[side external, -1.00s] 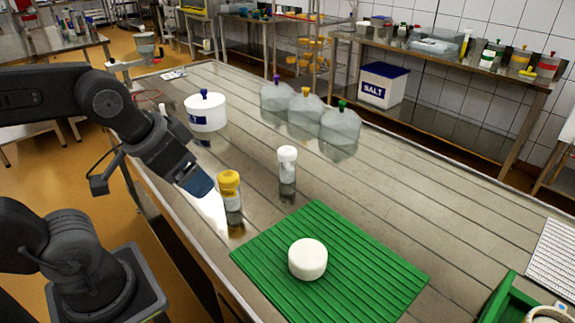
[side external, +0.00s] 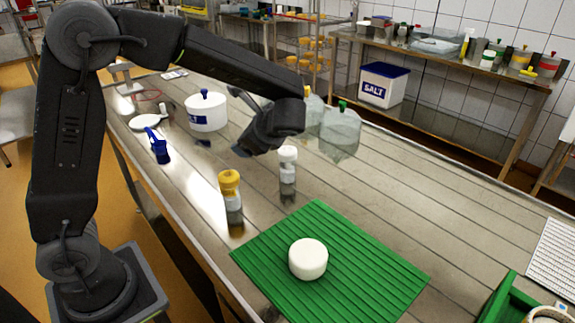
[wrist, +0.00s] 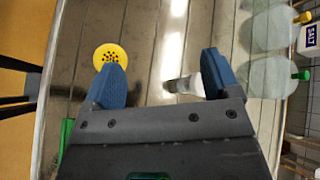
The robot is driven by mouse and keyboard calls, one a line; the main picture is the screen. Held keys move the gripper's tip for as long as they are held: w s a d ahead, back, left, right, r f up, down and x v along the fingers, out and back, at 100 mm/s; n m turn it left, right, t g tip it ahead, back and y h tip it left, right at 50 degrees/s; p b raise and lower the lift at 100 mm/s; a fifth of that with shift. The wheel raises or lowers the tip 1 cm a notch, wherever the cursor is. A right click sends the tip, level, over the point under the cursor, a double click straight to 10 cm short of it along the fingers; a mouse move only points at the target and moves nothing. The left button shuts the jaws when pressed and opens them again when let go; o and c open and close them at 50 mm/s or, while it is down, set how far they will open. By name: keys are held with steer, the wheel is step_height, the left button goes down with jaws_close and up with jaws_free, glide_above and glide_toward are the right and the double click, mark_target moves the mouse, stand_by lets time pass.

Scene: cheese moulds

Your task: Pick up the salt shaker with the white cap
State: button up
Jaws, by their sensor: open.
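The salt shaker with the white cap (side external: 288,165) stands upright on the steel table, behind the green mat. In the wrist view the white-capped shaker (wrist: 184,86) shows between my fingers, close to the right one, which partly covers it. A similar shaker with a yellow cap (side external: 230,190) stands upright to its left and nearer; its perforated yellow top (wrist: 109,54) shows by my left finger in the wrist view. My gripper (wrist: 161,60) is open and empty. In the side view my gripper (side external: 243,151) is above the table, left of the white cap and a little higher.
A green ribbed mat (side external: 365,270) bears a white cheese (side external: 308,258). A white tub (side external: 206,112), a blue object (side external: 158,148) and clear bottles (side external: 340,128) stand farther back. A green crate (side external: 500,300) is at the front right. Table right of the shakers is clear.

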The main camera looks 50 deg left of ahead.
mark_target(292, 171)
steer(key=w+f+m+t+y, duration=0.1)
steer(key=w+f+m+y, duration=0.1)
steer(key=w+f, duration=0.1)
steer(key=w+f+m+t+y, duration=0.1)
steer(key=w+f+m+y, duration=0.1)
steer(key=w+f+m, duration=0.1)
steer(key=w+f+m+t+y, duration=0.1)
steer(key=w+f+m+y, duration=0.1)
steer(key=w+f, duration=0.3)
steer(key=shift+w+d+m+t, duration=0.3)
steer(key=shift+w+m, duration=0.3)
steer(key=shift+y, duration=0.3)
step_height(292, 171, down, 5)
steer(key=shift+a+f, duration=0.1)
steer(key=shift+w+a+r, duration=0.1)
steer(key=shift+a+r, duration=0.05)
steer(key=shift+a, duration=0.25)
steer(key=shift+w+a+r, duration=0.1)
steer(key=shift+a+r, duration=0.05)
steer(key=shift+a, duration=0.25)
steer(key=shift+w+a, duration=0.15)
steer(key=shift+a, duration=0.45)
steer(key=shift+c, duration=0.2)
steer(key=c, duration=1.1)
